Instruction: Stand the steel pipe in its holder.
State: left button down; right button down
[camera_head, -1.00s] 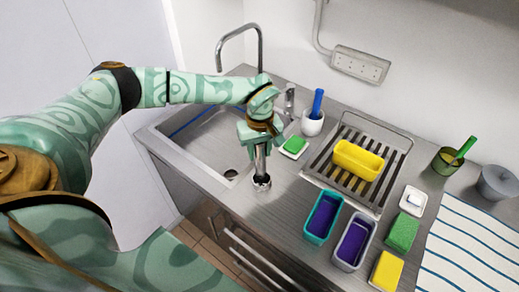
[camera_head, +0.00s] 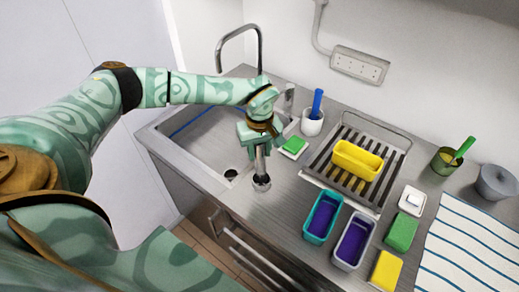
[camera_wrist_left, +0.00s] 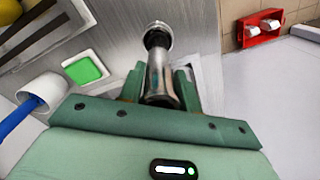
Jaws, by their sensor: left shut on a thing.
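The steel pipe (camera_head: 260,161) is a short shiny tube, close to upright. My left gripper (camera_head: 259,146) is shut on its upper part, above the counter's front edge beside the sink. The pipe's lower end meets the small round steel holder (camera_head: 261,183) on the counter. In the left wrist view the pipe (camera_wrist_left: 158,75) runs down between the fingers of my left gripper (camera_wrist_left: 160,88) to the holder's dark mouth (camera_wrist_left: 158,36). I cannot tell how deep the end sits. My right gripper is not in view.
The sink (camera_head: 205,135) is left of the holder. A green sponge on a white dish (camera_head: 293,147) and a white cup with a blue handle (camera_head: 313,121) stand behind it. A drying rack (camera_head: 322,176) and teal tub (camera_head: 322,217) are to the right.

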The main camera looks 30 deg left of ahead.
pick_arm(q)
jog(key=shift+f+b, duration=0.65)
jog(key=shift+f, duration=0.55)
dwell(0.4)
jog(key=c, duration=1.3)
grip_release()
notch_tip(320, 180, up, 11)
jog(key=p, duration=1)
jog(key=shift+r, duration=0.1)
jog(key=shift+d, duration=0.1)
